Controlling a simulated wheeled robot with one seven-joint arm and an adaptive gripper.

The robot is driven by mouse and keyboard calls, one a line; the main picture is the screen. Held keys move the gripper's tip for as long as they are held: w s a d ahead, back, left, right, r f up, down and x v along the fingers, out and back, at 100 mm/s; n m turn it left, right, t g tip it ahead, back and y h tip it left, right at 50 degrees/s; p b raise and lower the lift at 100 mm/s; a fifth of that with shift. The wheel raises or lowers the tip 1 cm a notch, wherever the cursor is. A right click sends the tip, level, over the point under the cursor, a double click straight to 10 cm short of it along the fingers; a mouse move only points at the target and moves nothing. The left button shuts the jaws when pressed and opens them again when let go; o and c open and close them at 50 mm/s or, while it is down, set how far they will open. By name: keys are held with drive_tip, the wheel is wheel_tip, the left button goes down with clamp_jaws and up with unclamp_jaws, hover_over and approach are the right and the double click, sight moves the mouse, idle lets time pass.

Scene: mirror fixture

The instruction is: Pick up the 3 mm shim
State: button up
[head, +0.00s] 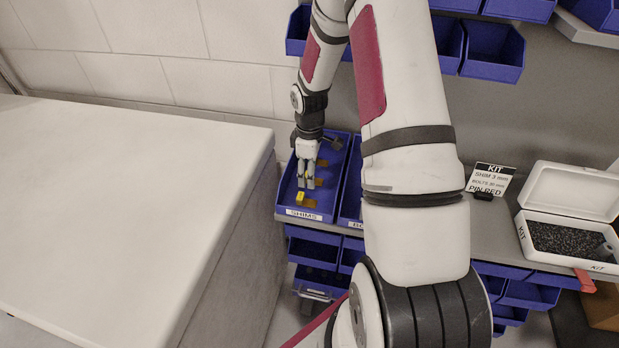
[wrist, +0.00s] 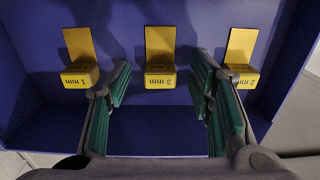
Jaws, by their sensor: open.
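The 3 mm shim (wrist: 160,55) is a yellow bent plate, its label upside down in the wrist view. It is the middle one of a row in the blue SHIMS bin (head: 305,215). The 1 mm shim (wrist: 80,55) is on its left and the 2 mm shim (wrist: 241,50) on its right. My gripper (wrist: 160,85) is open and empty, its green-padded fingers either side of the 3 mm shim in the picture; I see no contact. In the head view my gripper (head: 306,184) points down into the bin, partly hiding the shims, and their labels cannot be read there.
A kit card (head: 490,179) naming a 3 mm shim stands on the grey bench. An open white kit case (head: 568,241) with dark foam is at the right. Another blue bin (head: 350,200) adjoins the SHIMS bin. A large pale block (head: 120,190) fills the left.

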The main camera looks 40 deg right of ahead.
drive_tip(key=shift+f, duration=0.2)
drive_tip(key=c, duration=1.1)
drive_tip(key=shift+r, duration=0.1)
